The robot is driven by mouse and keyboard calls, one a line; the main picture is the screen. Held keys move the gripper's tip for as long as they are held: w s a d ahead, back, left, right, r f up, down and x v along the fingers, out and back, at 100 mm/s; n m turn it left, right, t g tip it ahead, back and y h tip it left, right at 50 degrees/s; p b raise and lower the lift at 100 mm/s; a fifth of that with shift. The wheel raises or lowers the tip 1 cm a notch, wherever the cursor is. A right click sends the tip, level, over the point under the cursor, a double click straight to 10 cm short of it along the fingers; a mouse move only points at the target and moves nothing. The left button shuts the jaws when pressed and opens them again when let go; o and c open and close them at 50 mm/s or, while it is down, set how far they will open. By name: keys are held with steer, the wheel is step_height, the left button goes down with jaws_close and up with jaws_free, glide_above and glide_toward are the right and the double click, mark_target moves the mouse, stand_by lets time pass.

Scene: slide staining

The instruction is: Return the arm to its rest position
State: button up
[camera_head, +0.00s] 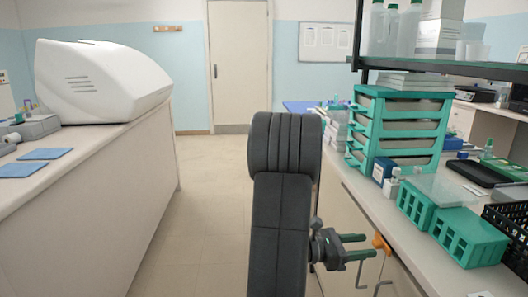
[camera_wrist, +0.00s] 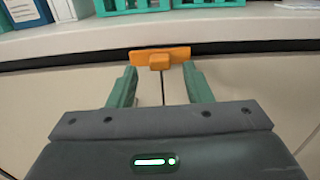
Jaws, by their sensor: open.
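My arm (camera_head: 281,215) stands upright in the middle of the head view, over the aisle. My gripper (camera_head: 368,246) reaches out to the right from it, beside the front of the right bench. In the wrist view its two green fingers (camera_wrist: 160,82) are apart, with nothing clamped between them. An orange piece (camera_head: 380,243) with thin hooked rods is close to the fingertips. In the wrist view this orange piece (camera_wrist: 160,57) lies just beyond the fingertips, below the bench edge. I cannot tell whether it touches them.
The right bench (camera_head: 345,185) carries green drawers (camera_head: 400,130), green racks (camera_head: 470,238) and bottles near its edge. A shelf (camera_head: 455,69) overhangs it. The left bench (camera_head: 95,165) carries a white machine (camera_head: 100,80). The aisle floor (camera_head: 210,190) is clear towards the door (camera_head: 238,65).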

steer(key=shift+w+d, duration=0.1)
steer(key=shift+d, duration=1)
steer(key=shift+a, duration=0.1)
steer(key=s+a+p, duration=0.1)
steer(key=a, duration=1.2)
steer(key=d, duration=0.9)
steer(key=w+d+b, duration=0.1)
steer(key=d, duration=0.3)
steer(key=shift+d, duration=0.2)
steer(key=m+b, duration=0.7)
steer(key=shift+a, duration=0.9)
